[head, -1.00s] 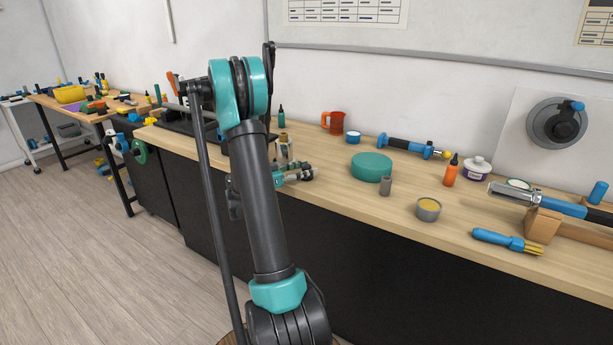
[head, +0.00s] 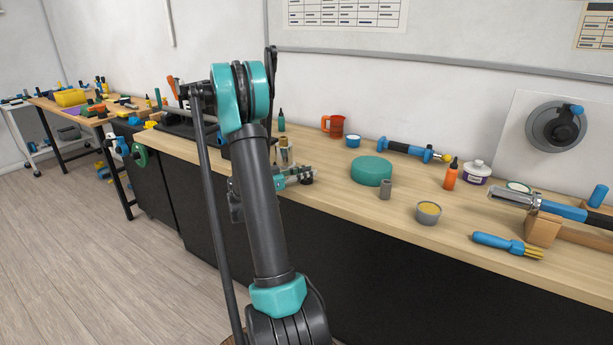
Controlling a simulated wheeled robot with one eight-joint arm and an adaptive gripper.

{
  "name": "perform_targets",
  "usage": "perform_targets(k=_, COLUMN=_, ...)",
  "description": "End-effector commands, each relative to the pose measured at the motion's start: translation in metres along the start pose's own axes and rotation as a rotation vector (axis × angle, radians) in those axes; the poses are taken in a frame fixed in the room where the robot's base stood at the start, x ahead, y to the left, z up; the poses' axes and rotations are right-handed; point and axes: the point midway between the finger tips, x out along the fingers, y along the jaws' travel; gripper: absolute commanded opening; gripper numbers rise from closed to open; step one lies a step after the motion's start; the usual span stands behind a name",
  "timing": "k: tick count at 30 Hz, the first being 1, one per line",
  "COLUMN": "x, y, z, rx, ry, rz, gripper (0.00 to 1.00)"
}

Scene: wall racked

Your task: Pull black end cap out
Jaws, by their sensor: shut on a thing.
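My gripper (head: 300,175) shows only in part, to the right of my arm, low over the bench beside a brass-and-silver cylinder (head: 284,152). Its teal and grey fingers are shut on a small dark piece that looks like the black end cap (head: 307,180). The cap is at the fingertips, near the front part of the bench top. My arm hides the rest of the gripper. I cannot tell whether the cap still touches another part.
On the wooden bench (head: 400,225) stand a green round tub (head: 371,171), a small grey cylinder (head: 385,188) and an open tin (head: 428,213) to the right. A green bottle (head: 281,120) and an orange mug (head: 333,125) stand behind. A blue brush (head: 505,244) lies at the right front.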

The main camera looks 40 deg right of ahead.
Motion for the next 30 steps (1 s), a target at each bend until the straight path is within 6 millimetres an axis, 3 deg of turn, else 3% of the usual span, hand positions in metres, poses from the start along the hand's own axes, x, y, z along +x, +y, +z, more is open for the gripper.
perform_targets(k=5, x=0.0, y=0.001, z=-0.008, rx=0.0, ry=0.0, rz=0.0, gripper=0.04)
perform_targets(k=11, x=0.0, y=0.003, z=-0.033, rx=0.0, ry=0.0, rz=0.0, gripper=0.04)
perform_targets(k=24, x=0.0, y=0.011, z=-0.142, rx=0.0, ry=0.0, rz=0.0, gripper=0.04)
perform_targets(k=30, x=0.0, y=0.013, z=-0.179, rx=0.0, ry=0.0, rz=0.0, gripper=0.04)
